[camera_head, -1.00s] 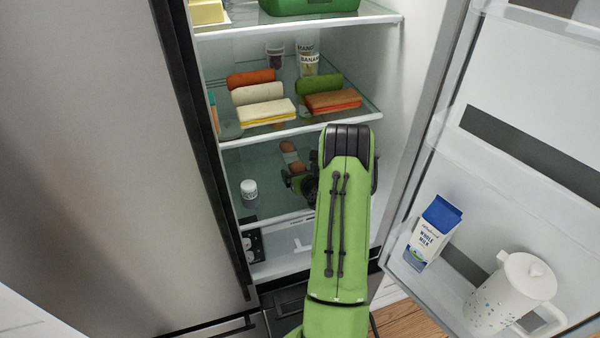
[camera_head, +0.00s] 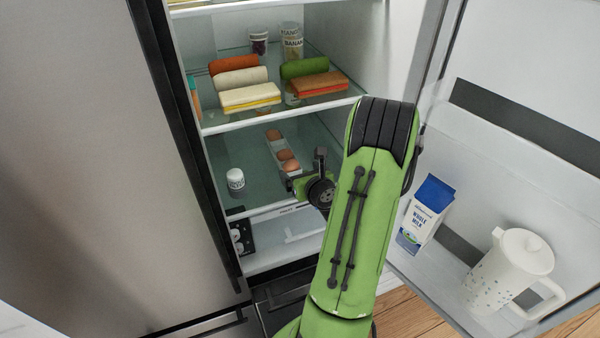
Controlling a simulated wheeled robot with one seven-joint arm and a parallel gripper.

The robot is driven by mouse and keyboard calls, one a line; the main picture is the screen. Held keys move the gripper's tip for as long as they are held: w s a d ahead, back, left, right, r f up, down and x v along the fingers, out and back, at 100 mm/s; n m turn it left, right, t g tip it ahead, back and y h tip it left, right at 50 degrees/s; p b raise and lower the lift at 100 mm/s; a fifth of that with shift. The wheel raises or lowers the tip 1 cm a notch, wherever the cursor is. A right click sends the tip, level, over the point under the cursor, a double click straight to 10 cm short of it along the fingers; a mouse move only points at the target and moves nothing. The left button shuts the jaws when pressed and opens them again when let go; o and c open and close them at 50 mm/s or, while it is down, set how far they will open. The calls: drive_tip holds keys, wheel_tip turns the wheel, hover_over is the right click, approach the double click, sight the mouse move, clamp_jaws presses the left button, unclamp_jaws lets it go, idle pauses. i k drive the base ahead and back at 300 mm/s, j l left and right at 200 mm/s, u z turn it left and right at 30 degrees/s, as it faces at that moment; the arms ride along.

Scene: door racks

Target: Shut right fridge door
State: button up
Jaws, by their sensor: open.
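The right fridge door (camera_head: 447,215) stands wide open on the right, its inner side facing me. Its lower bin holds a milk carton (camera_head: 426,212) and a white pitcher (camera_head: 508,268). My green arm rises from the bottom middle, in front of the gap between the fridge interior and the door. My gripper (camera_head: 291,187) is partly hidden behind my arm. It is open and empty, pointing left at the lower shelf opening, apart from the door.
The left fridge door (camera_head: 75,170) is shut. Shelves hold sandwiches (camera_head: 250,97), rolls, eggs (camera_head: 286,158) and a small white jar (camera_head: 235,180). A drawer (camera_head: 285,300) lies below. Wooden floor shows at the bottom right.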

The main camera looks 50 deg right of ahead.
sight(508, 103)
drive_tip(key=k+j, duration=0.75)
drive_tip(key=k, duration=0.15)
